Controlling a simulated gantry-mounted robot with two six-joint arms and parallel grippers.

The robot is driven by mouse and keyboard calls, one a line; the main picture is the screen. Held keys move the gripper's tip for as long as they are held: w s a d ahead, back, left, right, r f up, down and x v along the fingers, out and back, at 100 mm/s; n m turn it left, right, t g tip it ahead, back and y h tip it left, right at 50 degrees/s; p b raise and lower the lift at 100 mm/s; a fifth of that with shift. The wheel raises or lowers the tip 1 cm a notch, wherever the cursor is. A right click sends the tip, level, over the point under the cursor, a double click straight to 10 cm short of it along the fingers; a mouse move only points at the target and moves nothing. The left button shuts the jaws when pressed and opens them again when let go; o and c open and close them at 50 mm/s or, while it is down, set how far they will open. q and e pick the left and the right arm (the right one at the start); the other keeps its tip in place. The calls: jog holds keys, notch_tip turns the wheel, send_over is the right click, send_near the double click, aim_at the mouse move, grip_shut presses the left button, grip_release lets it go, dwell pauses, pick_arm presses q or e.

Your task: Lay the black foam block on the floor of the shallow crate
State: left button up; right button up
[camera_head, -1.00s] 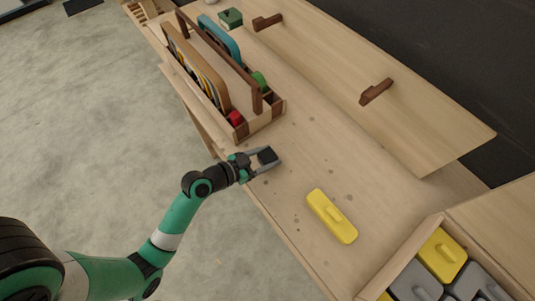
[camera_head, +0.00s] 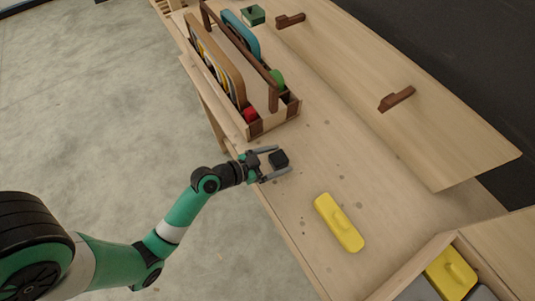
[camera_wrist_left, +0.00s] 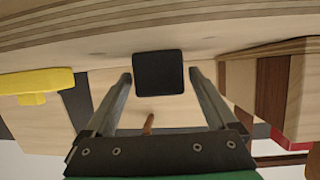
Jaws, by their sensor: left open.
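The black foam block (camera_head: 279,159) is a small dark cube on the pale wooden bench top, near its left edge. My left gripper (camera_head: 276,160) is open around it, with one finger on each side near the fingertips. In the left wrist view the block (camera_wrist_left: 158,73) shows as a dark square between the spread fingertips, with a gap on both sides. A wooden crate (camera_head: 423,264) with yellow and grey pieces shows in part at the bottom right; I cannot tell whether it is the shallow crate. My right gripper is not in view.
A handled wooden tote (camera_head: 283,110) with panels and coloured pieces stands behind the gripper. A wooden board with two brown handles (camera_head: 397,98) lies to the right.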

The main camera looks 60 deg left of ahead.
pick_arm(q)
jog(key=v, duration=0.2)
jog(key=p+v, duration=0.1)
jog(key=v, duration=0.5)
jog(key=shift+w+d+r+p, duration=0.1)
jog(key=shift+r+p, duration=0.25)
jog(key=shift+r, duration=0.05)
jog(key=p+v, duration=0.2)
jog(key=v, duration=0.1)
jog(key=shift+p, duration=0.4)
